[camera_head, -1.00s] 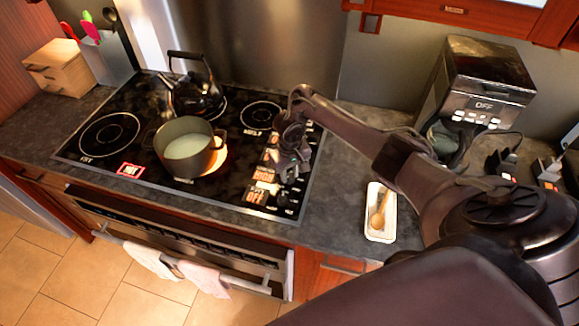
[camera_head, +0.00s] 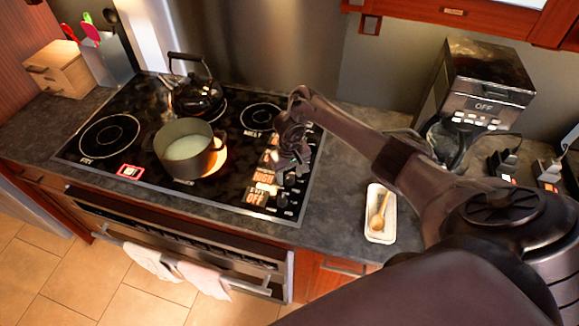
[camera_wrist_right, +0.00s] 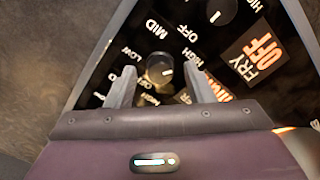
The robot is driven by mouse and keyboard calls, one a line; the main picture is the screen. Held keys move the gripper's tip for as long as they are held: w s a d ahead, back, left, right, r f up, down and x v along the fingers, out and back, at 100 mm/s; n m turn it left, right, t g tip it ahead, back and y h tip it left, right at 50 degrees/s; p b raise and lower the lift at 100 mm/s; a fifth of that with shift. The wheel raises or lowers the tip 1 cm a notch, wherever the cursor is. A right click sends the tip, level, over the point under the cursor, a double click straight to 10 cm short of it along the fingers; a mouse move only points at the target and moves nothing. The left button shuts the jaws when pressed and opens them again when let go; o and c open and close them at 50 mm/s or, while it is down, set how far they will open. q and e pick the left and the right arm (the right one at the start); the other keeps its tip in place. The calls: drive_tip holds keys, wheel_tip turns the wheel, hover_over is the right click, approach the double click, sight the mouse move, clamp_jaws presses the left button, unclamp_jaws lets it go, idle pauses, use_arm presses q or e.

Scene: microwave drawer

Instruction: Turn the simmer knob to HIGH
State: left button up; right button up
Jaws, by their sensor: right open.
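The stove control panel with its black knobs and lit labels (camera_head: 256,197) is on the right side of the black cooktop (camera_head: 140,98). My right gripper (camera_head: 286,174) is over this panel in the head view and hides part of it. In the right wrist view my right gripper (camera_wrist_right: 160,78) is open, with one finger on each side of a round black knob (camera_wrist_right: 160,70). MID, LOW, OFF and HIGH markings lie near this knob. Its lit name label is partly hidden behind the right finger, and contact with the fingers cannot be told. My left gripper is not in view.
A pot (camera_head: 189,148) with pale contents sits by a glowing burner, with a kettle (camera_head: 196,93) behind it. Another knob (camera_wrist_right: 213,12) lies beside a lit FRY OFF label. A white tray with a spoon (camera_head: 380,212) and a coffee machine (camera_head: 478,88) stand to the right.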

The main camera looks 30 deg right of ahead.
sight(289, 175)
wheel_tip(289, 175, up, 3)
drive_tip(key=shift+w+f, duration=0.1)
drive_tip(key=shift+w, duration=0.05)
drive_tip(key=shift+w+r+b, duration=0.3)
drive_tip(key=shift+r+b, duration=0.05)
drive_tip(key=shift+r, duration=0.3)
drive_tip(key=shift+s+r+b, duration=0.3)
drive_tip(key=shift+r+b, duration=0.05)
drive_tip(key=shift+r, duration=0.1)
wheel_tip(289, 175, up, 2)
drive_tip(key=shift+r+p, duration=0.1)
drive_tip(key=shift+p, duration=0.45)
drive_tip(key=shift+s+r, duration=0.15)
drive_tip(key=shift+r, duration=0.15)
